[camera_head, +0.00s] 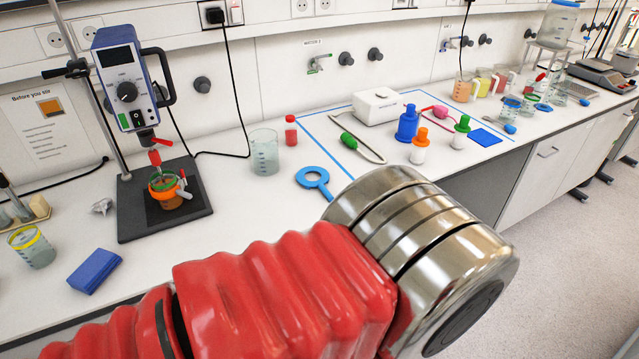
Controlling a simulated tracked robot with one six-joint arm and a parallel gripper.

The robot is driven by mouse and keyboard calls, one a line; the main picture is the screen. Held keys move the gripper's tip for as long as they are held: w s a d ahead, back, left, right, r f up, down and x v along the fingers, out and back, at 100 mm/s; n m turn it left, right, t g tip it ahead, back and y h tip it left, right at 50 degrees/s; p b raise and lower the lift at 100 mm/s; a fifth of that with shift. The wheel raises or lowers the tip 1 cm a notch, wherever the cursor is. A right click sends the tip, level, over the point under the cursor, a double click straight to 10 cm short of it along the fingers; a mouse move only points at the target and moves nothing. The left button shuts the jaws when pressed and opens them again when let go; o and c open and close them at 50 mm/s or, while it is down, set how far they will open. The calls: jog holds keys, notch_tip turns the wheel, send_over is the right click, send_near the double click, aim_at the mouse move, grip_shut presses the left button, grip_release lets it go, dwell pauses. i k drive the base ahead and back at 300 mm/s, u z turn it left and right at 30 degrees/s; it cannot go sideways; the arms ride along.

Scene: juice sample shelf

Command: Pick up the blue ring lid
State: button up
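The blue ring lid (301,178) lies flat on the white bench, left of the blue tape line. My gripper's fingers do not show.
A glass beaker (264,152) and a red-capped bottle (291,131) stand behind the lid. A stirrer stand (165,222) with an orange-clamped vessel is at the left. A taped area at the right holds several bottles.

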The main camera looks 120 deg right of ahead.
aim_at(325, 177)
jog(key=z, duration=4)
